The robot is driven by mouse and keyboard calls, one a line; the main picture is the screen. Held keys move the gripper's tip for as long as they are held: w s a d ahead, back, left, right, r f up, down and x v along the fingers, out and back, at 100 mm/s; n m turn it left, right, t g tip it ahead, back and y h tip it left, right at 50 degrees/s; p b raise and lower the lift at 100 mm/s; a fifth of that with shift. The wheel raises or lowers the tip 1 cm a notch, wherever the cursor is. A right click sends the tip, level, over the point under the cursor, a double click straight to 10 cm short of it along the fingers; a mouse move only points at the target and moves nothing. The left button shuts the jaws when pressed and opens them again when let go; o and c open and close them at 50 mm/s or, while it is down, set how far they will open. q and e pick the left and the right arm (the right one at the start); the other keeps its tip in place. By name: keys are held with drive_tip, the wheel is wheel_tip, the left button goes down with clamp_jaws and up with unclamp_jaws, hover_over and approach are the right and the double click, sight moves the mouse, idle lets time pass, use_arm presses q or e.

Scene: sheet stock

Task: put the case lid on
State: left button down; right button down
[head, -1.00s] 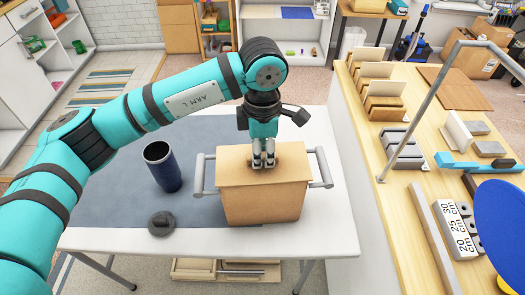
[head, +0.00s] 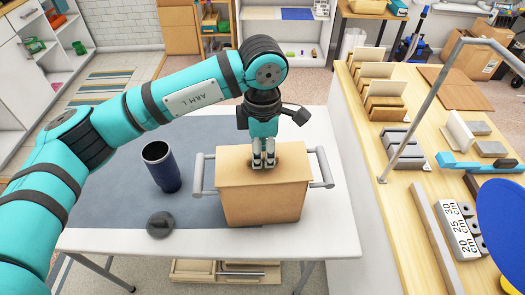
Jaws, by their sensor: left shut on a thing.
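The case (head: 262,205) is a tan box with a grey handle on each side, standing on the white table. Its flat tan lid (head: 235,169) lies over the top of the box and looks level. I cannot tell whether it is fully seated. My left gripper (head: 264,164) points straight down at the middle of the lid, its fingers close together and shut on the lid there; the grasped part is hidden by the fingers. My right gripper is not in view.
A dark blue tumbler (head: 162,168) and a dark round cap (head: 160,225) stand left of the case on the blue-grey mat (head: 125,208). A wooden bench (head: 405,215) with blocks and a metal frame is on the right. The table's front edge is clear.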

use_arm(q)
drive_tip(key=shift+f+b, duration=0.1)
drive_tip(key=shift+b, duration=0.35)
idle(0.6)
drive_tip(key=c, duration=0.6)
unclamp_jaws()
drive_tip(key=shift+o, duration=0.2)
drive_tip(key=shift+r+p, duration=1.35)
drive_tip(key=shift+r, duration=2.2)
